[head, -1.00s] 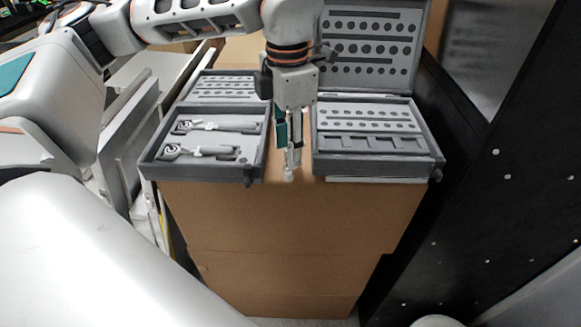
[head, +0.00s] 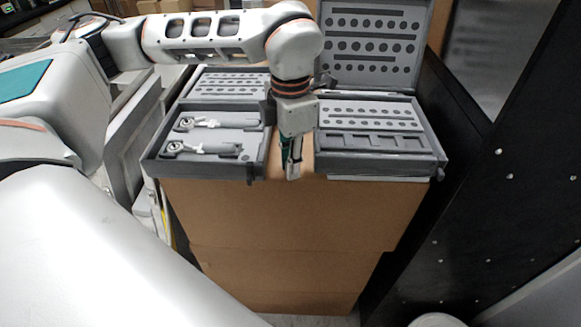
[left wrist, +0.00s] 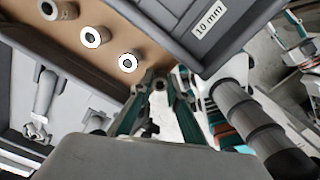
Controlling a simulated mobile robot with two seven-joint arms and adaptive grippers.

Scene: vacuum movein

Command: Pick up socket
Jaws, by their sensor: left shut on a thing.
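My left gripper (head: 292,168) points down over the gap between two grey cases on the cardboard box. In the left wrist view its fingers (left wrist: 158,92) are closed on a small socket (left wrist: 160,84), mostly hidden between the fingertips. Several more pale sockets, such as this one (left wrist: 93,37) and this one (left wrist: 128,62), stand in a row on the cardboard in the left wrist view. The arm and gripper hide them in the head view.
The left case (head: 160,168) holds two ratchets (head: 202,148). The right case (head: 385,172) has an open lid and rows of holes; a "10 mm" label (left wrist: 208,19) shows on a case side. Cardboard (head: 290,220) stands below. A black panel (head: 500,190) rises at right.

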